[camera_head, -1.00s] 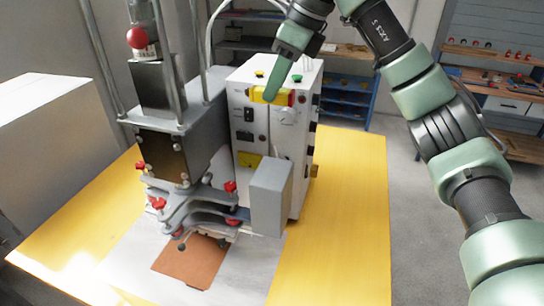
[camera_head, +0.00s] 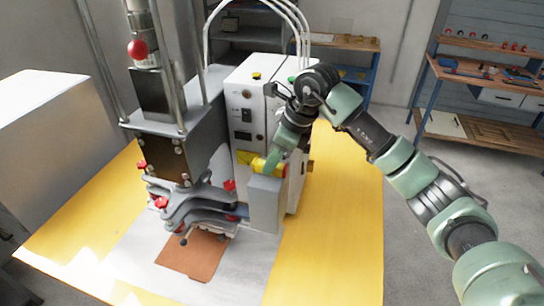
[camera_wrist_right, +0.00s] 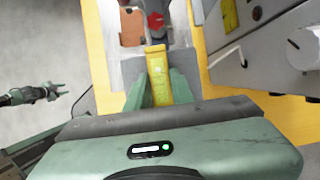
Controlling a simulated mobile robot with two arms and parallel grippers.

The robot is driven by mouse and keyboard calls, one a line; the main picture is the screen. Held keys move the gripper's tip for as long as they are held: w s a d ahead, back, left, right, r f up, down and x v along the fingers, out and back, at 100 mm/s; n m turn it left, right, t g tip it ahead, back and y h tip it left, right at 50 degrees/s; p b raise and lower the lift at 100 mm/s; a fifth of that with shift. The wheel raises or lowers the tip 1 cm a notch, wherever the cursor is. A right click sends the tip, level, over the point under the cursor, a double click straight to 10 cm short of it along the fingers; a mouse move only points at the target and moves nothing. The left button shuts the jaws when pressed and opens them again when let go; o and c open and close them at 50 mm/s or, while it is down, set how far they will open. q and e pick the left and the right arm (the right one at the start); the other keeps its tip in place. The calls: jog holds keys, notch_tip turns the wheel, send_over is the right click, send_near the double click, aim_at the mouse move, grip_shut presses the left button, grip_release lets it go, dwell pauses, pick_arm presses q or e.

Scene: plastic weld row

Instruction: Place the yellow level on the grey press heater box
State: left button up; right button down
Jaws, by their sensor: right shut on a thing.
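The yellow level (camera_head: 252,160) is in my right gripper (camera_head: 271,164), just above the top of the grey press heater box (camera_head: 265,208). In the head view it lies roughly crosswise, and the fingers cover part of it. In the right wrist view the level (camera_wrist_right: 157,72) sits between the two green fingers (camera_wrist_right: 158,92). I cannot tell whether its underside touches the box. A small, dark gripper at the left of the wrist view looks like my left gripper (camera_wrist_right: 54,91); its jaw state is too small to tell.
The press (camera_head: 180,150) stands left of the heater box, with red knobs and a brown sheet (camera_head: 192,256) below. A white control cabinet (camera_head: 243,100) rises directly behind the box. The yellow tabletop (camera_head: 335,225) is clear on the right.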

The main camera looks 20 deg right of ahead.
jog(key=shift+f, duration=0.15)
jog(key=c, duration=1.2)
grip_release()
jog(key=shift+r, duration=0.3)
jog(key=b+v, duration=0.3)
jog(key=v, duration=0.8)
jog(key=shift+s+d+r+b, duration=0.2)
jog(key=shift+r+b, duration=0.15)
jog(key=shift+b, duration=0.05)
